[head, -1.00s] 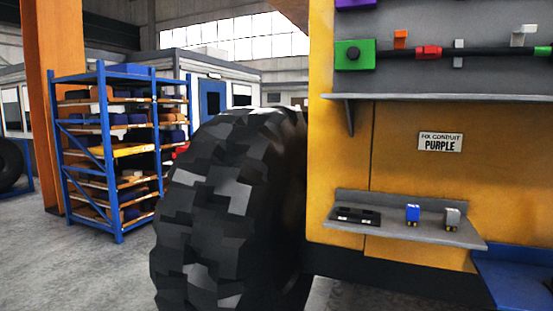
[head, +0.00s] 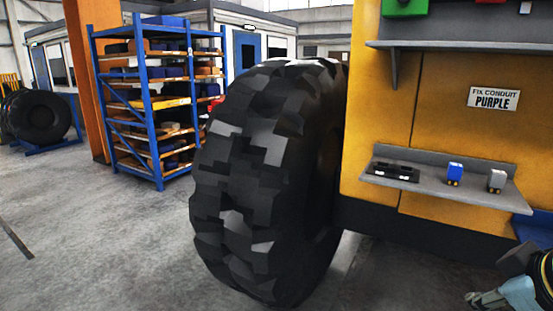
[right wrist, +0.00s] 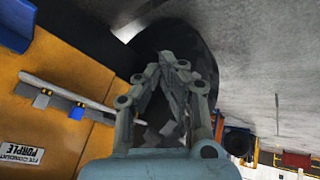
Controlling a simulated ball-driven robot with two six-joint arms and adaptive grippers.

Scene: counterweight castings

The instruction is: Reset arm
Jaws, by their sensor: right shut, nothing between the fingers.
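My right gripper (right wrist: 172,62) is shut and empty in the right wrist view, with its fingertips together. Behind it are the big black tyre and the grey floor. In the head view, part of my right arm and gripper (head: 490,298) shows at the lower right corner, below the small shelf and apart from it. My left gripper is in neither view.
The large black tyre (head: 262,185) stands beside the yellow machine body (head: 440,125). A small grey shelf (head: 430,187) holds a black part (head: 392,171), a blue block (head: 455,174) and a grey block (head: 497,181).

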